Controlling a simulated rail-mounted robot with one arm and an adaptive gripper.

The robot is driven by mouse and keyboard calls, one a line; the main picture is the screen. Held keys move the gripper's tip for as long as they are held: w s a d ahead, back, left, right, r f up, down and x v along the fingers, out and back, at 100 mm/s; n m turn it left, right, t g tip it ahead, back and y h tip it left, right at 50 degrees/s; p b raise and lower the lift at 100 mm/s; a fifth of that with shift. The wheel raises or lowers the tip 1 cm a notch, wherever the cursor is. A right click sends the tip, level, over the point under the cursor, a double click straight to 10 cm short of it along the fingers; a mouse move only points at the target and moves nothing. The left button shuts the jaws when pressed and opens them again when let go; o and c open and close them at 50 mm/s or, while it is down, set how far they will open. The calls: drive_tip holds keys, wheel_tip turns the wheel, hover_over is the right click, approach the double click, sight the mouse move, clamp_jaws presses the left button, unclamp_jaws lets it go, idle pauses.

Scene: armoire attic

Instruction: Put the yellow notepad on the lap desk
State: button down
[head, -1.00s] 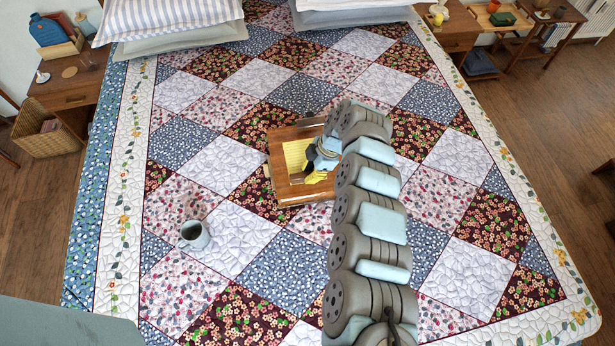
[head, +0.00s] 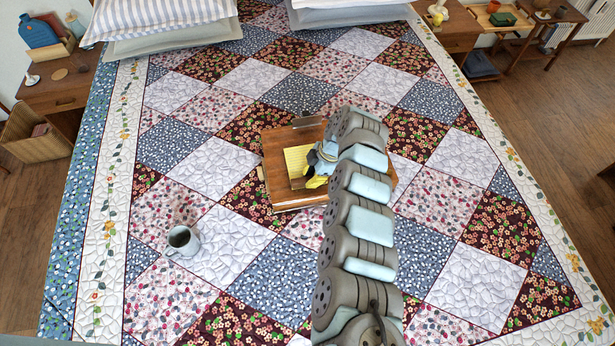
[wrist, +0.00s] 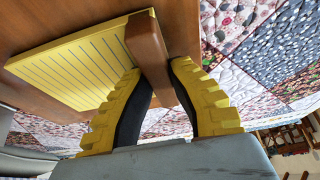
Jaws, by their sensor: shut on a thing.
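The yellow notepad (head: 297,160) is a ruled pad over the brown wooden lap desk (head: 276,198), which lies on the bed. In the wrist view the notepad (wrist: 75,65) has a thick brown bar (wrist: 150,50) along its right edge. The yellow fingers of my gripper (wrist: 160,80) are shut on this bar, one on each side. The wooden surface of the lap desk (wrist: 60,20) shows behind the pad. I cannot tell whether the pad touches the desk. In the head view my arm hides the right part of the desk and most of my gripper (head: 318,178).
A grey-blue mug (head: 184,241) stands on the patchwork quilt (head: 300,95), front left of the lap desk. Pillows (head: 165,25) lie at the head of the bed. Nightstands (head: 60,85) stand on both sides. The quilt around the desk is mostly clear.

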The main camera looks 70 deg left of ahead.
drive_tip(key=shift+f, duration=0.15)
drive_tip(key=c, duration=1.1)
unclamp_jaws()
drive_tip(key=b+v, duration=0.2)
drive_tip(key=v, duration=1)
drive_tip(key=shift+b, duration=0.35)
